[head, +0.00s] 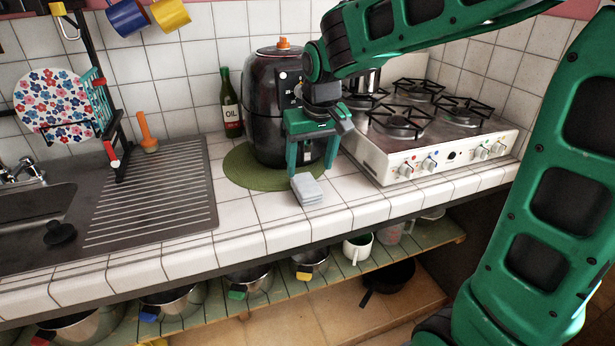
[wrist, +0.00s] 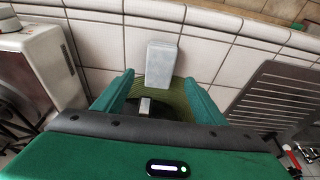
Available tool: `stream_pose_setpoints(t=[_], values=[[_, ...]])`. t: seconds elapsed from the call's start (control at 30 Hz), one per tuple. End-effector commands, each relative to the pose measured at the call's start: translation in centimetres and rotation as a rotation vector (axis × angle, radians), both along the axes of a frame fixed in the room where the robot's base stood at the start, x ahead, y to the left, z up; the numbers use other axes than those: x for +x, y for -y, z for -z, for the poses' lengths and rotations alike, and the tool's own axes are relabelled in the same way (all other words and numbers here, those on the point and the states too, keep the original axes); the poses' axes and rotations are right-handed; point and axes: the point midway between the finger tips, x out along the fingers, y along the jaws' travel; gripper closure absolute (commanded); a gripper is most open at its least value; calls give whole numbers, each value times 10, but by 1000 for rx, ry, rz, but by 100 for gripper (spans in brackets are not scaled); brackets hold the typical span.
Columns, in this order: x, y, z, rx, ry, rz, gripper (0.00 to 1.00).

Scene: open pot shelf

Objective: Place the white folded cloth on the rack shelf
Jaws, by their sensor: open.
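The white folded cloth (head: 307,189) lies as a small flat stack on the tiled counter, just in front of the green round mat. It also shows in the wrist view (wrist: 161,62), ahead of the gap between the fingers. My gripper (head: 311,169) is open and empty, fingers pointing down, just behind and above the cloth. In the wrist view its two green fingers (wrist: 159,80) stand apart. A slatted green shelf (head: 329,260) runs under the counter. A dark upright rack (head: 118,150) stands at the left by the sink. I cannot tell which is the rack shelf.
A black air fryer (head: 262,110) stands on the green mat (head: 238,167) close behind my gripper. The oil bottle (head: 230,105) is to its left, the white stove (head: 440,155) to its right. Several pots and a white mug (head: 357,250) occupy the under-counter shelf.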

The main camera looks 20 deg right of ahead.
Motion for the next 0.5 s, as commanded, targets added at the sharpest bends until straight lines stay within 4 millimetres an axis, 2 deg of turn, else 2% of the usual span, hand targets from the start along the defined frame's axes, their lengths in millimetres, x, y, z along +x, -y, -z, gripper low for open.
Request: stream_pose_setpoints(t=[0.03, 0.2, 0.5], values=[[-2, 0, -9, 0, 4, 0, 35], [-8, 0, -30, 0, 2, 0, 35], [-11, 1, -38, -1, -1, 1, 35]])
